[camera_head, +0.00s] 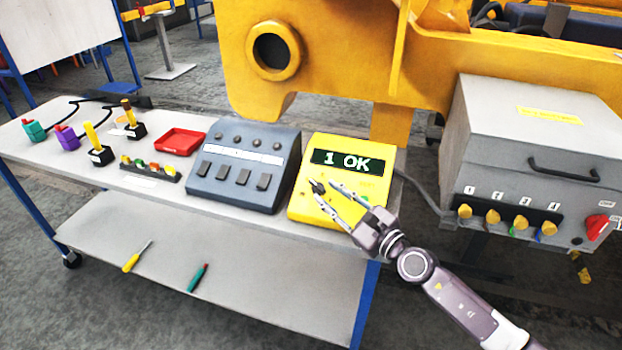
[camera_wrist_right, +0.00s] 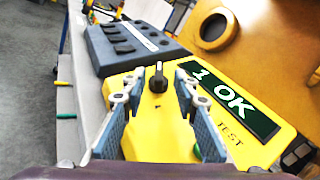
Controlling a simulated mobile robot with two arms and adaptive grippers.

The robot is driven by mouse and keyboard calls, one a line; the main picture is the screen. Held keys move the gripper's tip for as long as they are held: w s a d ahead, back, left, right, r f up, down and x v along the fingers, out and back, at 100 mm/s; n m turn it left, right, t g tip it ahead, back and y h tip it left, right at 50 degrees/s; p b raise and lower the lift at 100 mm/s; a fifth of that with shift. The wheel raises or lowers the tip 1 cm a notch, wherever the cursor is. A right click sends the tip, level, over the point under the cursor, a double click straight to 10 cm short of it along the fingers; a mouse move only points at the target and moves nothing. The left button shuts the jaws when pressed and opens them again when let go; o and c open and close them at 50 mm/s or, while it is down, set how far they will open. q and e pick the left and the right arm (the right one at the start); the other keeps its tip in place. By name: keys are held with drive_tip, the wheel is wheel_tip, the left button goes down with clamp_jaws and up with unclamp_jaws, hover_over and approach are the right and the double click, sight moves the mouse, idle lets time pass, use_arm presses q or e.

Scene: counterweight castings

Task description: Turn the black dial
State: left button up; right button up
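The black dial (camera_head: 317,186) sits on the sloping front of a yellow tester box (camera_head: 299,199), below its dark display, which reads "1 OK". In the right wrist view the dial (camera_wrist_right: 158,78) is a small upright black knob with a small dark mark on the yellow face below it. My right gripper (camera_head: 325,190) is open at the box. In the wrist view its fingers (camera_wrist_right: 159,84) lie on either side of the dial, with gaps showing; I cannot tell how far the tips reach down around it. My left gripper is not in view.
A grey-blue switch box (camera_head: 240,190) stands close left of the tester. A red tray (camera_head: 180,141) and small joysticks are farther left on the cart. A grey control cabinet (camera_head: 530,130) stands right. A yellow machine frame (camera_head: 330,60) rises behind. A green button (camera_wrist_right: 197,151) is near the fingers.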

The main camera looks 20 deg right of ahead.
sight(316, 185)
drive_tip(key=x, duration=0.2)
drive_tip(key=shift+w+a+r, duration=0.15)
drive_tip(key=shift+w, duration=0.1)
drive_tip(key=shift+x, duration=1.7)
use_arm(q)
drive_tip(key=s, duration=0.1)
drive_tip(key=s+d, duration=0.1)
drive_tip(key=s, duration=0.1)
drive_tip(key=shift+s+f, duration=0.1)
use_arm(e)
clamp_jaws()
